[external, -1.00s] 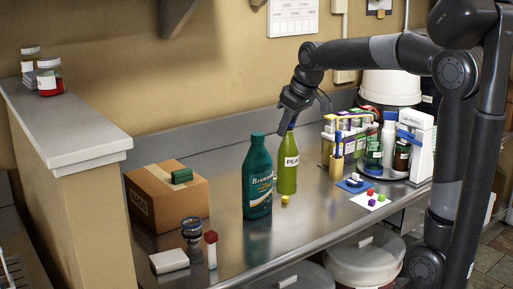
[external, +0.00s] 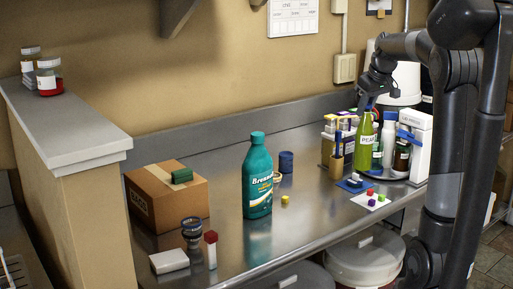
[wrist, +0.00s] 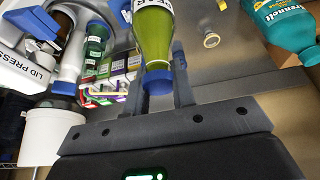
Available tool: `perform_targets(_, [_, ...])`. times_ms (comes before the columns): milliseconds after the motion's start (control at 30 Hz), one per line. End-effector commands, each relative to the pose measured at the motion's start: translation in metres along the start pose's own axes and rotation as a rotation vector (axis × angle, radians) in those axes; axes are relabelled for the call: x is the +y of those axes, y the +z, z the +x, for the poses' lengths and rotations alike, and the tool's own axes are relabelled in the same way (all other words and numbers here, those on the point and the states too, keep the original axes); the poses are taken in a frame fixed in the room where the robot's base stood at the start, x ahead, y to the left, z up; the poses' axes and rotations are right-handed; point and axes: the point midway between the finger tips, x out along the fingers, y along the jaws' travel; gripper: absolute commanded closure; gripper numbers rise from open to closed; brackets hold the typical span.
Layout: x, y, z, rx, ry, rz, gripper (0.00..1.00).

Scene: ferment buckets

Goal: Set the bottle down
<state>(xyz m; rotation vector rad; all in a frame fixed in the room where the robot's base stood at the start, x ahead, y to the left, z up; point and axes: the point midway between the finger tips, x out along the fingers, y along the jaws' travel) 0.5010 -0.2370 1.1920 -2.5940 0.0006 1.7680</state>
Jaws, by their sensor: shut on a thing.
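The green bottle (external: 365,148) has a white label reading "PEAR" and is upright in the external view. My gripper (external: 371,100) is shut on its top end from above. In the wrist view the bottle (wrist: 153,38) shows its blue cap (wrist: 158,82) between the two fingers of my gripper (wrist: 160,85). The bottle overlaps the round tray (external: 395,178) of bottles at the right. I cannot tell whether its base touches anything.
A teal bottle (external: 257,175) stands mid-counter, with a blue cylinder (external: 286,162) behind it. A white dispenser (external: 413,145), a white bottle (external: 388,138) and a rack (external: 335,145) crowd the right. The cardboard box (external: 168,195) is left. The counter's middle is largely clear.

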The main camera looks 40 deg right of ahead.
Motion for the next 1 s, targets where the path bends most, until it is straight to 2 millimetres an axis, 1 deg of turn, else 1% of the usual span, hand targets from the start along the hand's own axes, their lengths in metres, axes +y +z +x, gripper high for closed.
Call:
perform_targets(67, [0.005,0.001,-0.001,0.002,0.003,0.007,1.0])
perform_targets(167, [0.003,-0.001,0.004,0.001,0.004,0.008,1.0])
perform_targets(367, [-0.019,-0.015,0.03,-0.001,0.002,0.006,1.0])
perform_targets(600, [-0.052,-0.037,0.071,-0.001,0.003,0.006,1.0])
perform_targets(700, [-0.063,-0.045,0.083,0.001,0.003,0.007,1.0])
perform_targets(833, [-0.071,-0.05,0.092,0.001,0.004,0.009,1.0])
perform_targets(1000, [-0.072,-0.049,0.1,0.001,0.004,0.01,1.0])
